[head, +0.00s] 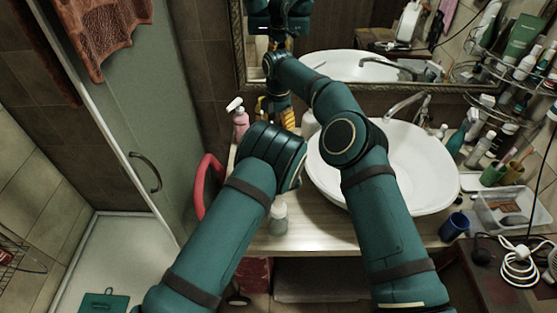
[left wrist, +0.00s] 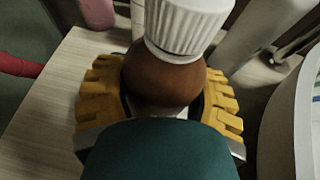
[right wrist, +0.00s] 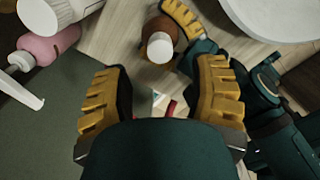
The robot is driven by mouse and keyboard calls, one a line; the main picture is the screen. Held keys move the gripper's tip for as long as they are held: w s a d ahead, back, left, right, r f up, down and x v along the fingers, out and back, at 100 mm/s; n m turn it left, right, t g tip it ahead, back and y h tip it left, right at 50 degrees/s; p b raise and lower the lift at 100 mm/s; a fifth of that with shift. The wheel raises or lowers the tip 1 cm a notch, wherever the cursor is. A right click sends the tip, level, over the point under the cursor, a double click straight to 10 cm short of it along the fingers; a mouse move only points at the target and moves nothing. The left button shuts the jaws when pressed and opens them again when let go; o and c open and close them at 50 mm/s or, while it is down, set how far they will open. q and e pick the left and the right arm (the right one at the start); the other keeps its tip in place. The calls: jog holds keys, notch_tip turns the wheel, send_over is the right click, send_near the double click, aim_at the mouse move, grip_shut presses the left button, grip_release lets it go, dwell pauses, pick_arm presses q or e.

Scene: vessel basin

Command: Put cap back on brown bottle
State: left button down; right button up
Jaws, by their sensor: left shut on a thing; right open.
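My left gripper (left wrist: 160,100) is shut around the body of the brown bottle (left wrist: 165,75), which stands upright. A white ribbed cap (left wrist: 185,28) sits on the bottle's neck; I cannot tell how tightly. The right wrist view shows the brown bottle (right wrist: 163,28) and the round top of the cap (right wrist: 160,47) from above, beyond my fingertips. My right gripper (right wrist: 160,88) is open and empty, apart from the cap; it also shows in the head view (head: 276,112) above the counter. The left gripper, bottle and cap are hidden behind my left arm in the head view.
A pink spray bottle (head: 240,122) stands on the counter at the left, and a white container (head: 310,123) beside the basin (head: 400,170). A small clear bottle (head: 279,217) is near the front edge. A red ring (head: 203,180) hangs at the left. The mirror is close behind.

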jog(key=shift+f, duration=3)
jog(key=shift+c, duration=0.4)
grip_shut()
jog(key=m, duration=0.3)
jog(key=shift+c, duration=0.2)
grip_release()
